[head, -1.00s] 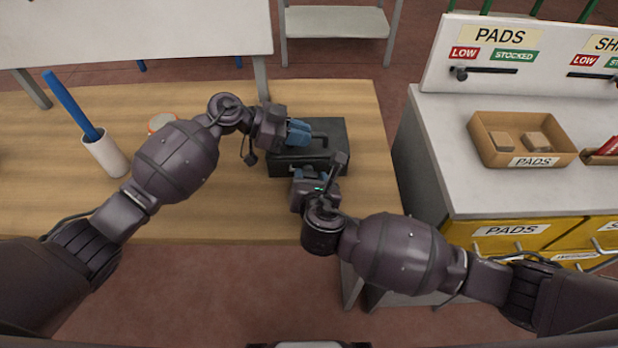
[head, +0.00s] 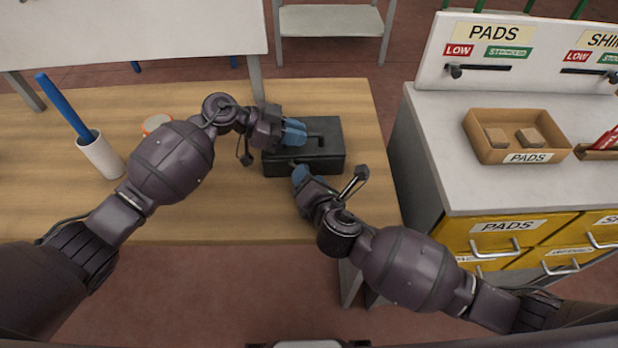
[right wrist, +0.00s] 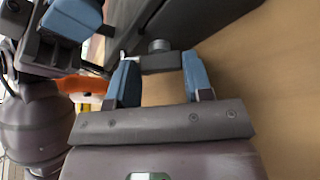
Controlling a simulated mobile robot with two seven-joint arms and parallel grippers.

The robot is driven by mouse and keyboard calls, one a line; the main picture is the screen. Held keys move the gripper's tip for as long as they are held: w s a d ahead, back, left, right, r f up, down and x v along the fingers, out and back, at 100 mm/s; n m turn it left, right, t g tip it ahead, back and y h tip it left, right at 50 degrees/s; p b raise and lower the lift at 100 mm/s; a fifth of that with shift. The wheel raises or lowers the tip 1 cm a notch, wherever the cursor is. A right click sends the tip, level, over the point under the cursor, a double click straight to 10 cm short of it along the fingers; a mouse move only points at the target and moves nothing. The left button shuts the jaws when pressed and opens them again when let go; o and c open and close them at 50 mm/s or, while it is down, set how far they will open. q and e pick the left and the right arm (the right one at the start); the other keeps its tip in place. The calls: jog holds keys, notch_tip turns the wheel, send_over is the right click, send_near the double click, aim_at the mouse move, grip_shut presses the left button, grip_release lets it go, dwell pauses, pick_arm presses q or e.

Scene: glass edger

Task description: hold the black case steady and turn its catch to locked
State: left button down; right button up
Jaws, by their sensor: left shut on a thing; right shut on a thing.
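The black case (head: 335,158) sits on the wooden table, with a dark handle (head: 322,138) on its lid. My left gripper (head: 296,132) is shut on the case from the left, at the top by the handle; its fingers hide the exact grip. My right gripper (head: 299,172) is at the case's front side, pointing in at a slant. In the right wrist view, its two blue fingers are shut on the dark catch (right wrist: 160,62), with a round knob just beyond. The left gripper (right wrist: 72,18) shows there at upper left. I cannot tell the catch's locked mark.
A white cup (head: 101,157) with a blue stick and a round orange-rimmed item (head: 156,123) stand on the table (head: 230,215) to the left. A grey counter (head: 440,130) with a cardboard PADS box (head: 490,155) stands to the right, beyond a gap.

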dwell(0.3)
jog(key=o, duration=0.9)
